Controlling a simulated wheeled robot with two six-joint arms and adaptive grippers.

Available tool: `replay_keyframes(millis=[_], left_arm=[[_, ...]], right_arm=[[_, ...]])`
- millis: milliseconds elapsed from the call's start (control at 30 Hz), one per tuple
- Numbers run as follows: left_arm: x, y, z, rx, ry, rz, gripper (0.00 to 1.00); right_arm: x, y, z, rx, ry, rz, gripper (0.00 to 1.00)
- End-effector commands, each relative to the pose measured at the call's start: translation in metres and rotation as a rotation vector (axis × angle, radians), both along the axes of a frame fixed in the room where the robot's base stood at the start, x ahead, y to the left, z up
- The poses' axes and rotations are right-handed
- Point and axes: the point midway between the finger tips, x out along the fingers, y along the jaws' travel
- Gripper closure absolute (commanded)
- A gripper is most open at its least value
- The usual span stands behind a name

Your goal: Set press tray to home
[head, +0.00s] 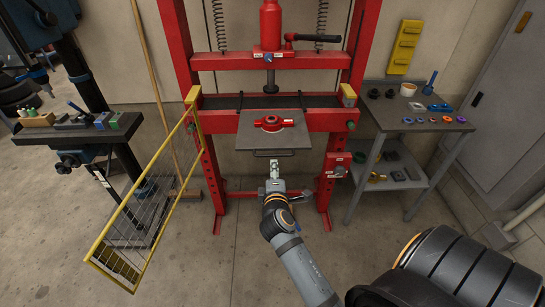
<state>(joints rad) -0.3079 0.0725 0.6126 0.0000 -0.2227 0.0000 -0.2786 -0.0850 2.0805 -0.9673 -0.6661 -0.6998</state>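The press tray (250,140) is a flat grey plate in the middle of the red press frame, below the ram (270,80). It juts out in front of the crossbeam, and a red round fixture (272,123) sits on it. A thin bar handle (272,154) hangs at its front edge. My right gripper (274,164) is just in front of and below the handle, pointing at the press. It shows narrow and edge-on, so its finger opening and any contact with the handle cannot be told. My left gripper is out of view.
A yellow mesh guard (150,205) stands swung out on the left of the press. A side table (400,118) with small parts stands at right. A drill press (85,70) and broom (150,70) are at left. The floor in front is clear.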

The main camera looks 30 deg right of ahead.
Motion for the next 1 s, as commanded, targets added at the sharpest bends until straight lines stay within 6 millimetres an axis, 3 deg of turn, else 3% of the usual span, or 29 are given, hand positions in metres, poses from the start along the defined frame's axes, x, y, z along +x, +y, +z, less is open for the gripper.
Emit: replay_keyframes(millis=[167,500,867,1000], left_arm=[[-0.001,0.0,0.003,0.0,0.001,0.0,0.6],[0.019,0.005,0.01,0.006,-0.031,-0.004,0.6],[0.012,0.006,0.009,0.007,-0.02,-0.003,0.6],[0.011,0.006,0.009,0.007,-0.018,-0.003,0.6]], right_arm=[[0.025,-0.015,-0.003,-0.004,-0.002,0.002,0.69],[0.077,-0.047,-0.019,0.001,-0.001,0.002,0.69],[0.085,-0.052,-0.021,0.004,-0.002,0.002,0.69],[0.085,-0.052,-0.021,0.004,-0.002,0.002,0.83]])
